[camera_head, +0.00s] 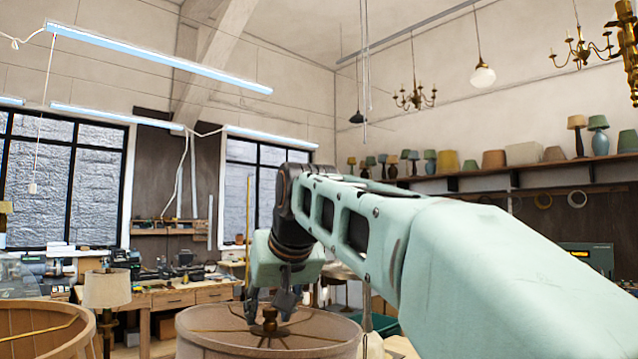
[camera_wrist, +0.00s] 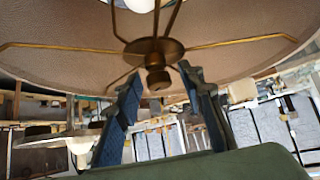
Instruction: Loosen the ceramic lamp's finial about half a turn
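The brass finial (camera_head: 270,319) sits at the hub on top of a wide tan drum lampshade (camera_head: 268,346). In the wrist view the finial (camera_wrist: 157,78) is a small stepped knob below the round brass hub, where the thin spokes meet. My gripper (camera_head: 268,302) points down over the hub. Its two blue-grey fingers (camera_wrist: 160,76) are apart, one on each side of the finial, with visible gaps. I cannot tell how deep the finial sits between the tips. The ceramic lamp body is hidden under the shade.
A larger open wooden-looking shade frame (camera_head: 40,330) stands at the lower left, with a small beige lamp (camera_head: 106,288) behind it. A cluttered workbench (camera_head: 185,294) runs along the back. My own arm covers much of the right side.

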